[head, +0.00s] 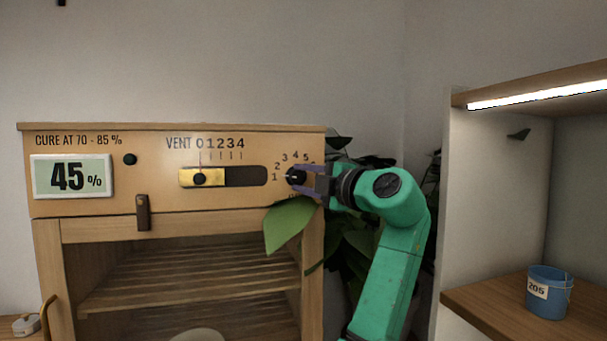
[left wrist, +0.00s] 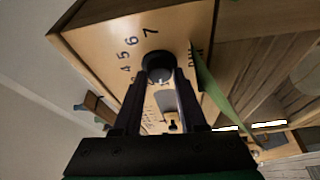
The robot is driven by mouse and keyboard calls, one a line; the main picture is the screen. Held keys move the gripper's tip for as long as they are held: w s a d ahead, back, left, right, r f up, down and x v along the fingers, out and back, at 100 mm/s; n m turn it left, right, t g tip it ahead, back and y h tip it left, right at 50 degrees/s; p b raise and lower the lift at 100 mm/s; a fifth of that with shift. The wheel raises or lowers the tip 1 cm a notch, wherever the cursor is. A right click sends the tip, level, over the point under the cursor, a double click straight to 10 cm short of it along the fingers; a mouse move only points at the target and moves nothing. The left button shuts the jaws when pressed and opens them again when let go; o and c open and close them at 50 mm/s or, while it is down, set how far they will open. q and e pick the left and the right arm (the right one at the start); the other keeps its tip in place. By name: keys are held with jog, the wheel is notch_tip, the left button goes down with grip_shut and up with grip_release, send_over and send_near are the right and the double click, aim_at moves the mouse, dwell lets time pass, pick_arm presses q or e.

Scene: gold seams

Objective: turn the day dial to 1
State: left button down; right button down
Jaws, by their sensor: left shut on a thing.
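The day dial is a round black knob (left wrist: 158,66) on the wooden cabinet front, with numbers around it. In the head view the dial (head: 297,177) sits at the panel's right end, partly covered by my gripper. The 1 to 5 show there; 4 to 7 show in the left wrist view. My left gripper (head: 301,179), on a green arm, is shut on the dial, a finger on each side. The fingers (left wrist: 160,88) also reach the knob in the wrist view. I cannot tell which number the dial points at. My right gripper is out of view.
A vent slider (head: 205,178) and a display reading 45% (head: 72,176) are on the same panel. A green leaf (head: 287,226) hangs just below the dial, and a plant stands behind my arm. A blue bucket (head: 548,293) stands on the right shelf.

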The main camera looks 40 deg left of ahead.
pick_arm(q)
jog(key=shift+r+n, duration=0.1)
jog(key=shift+n, duration=0.3)
dwell(0.3)
jog(key=shift+c, duration=2.3)
grip_release()
jog(key=shift+d, duration=0.35)
jog(key=b+v, duration=0.2)
jog(key=v, duration=1.1)
jog(key=shift+s+d+r, duration=0.15)
jog(key=shift+d+r, duration=0.05)
jog(key=shift+d, duration=0.15)
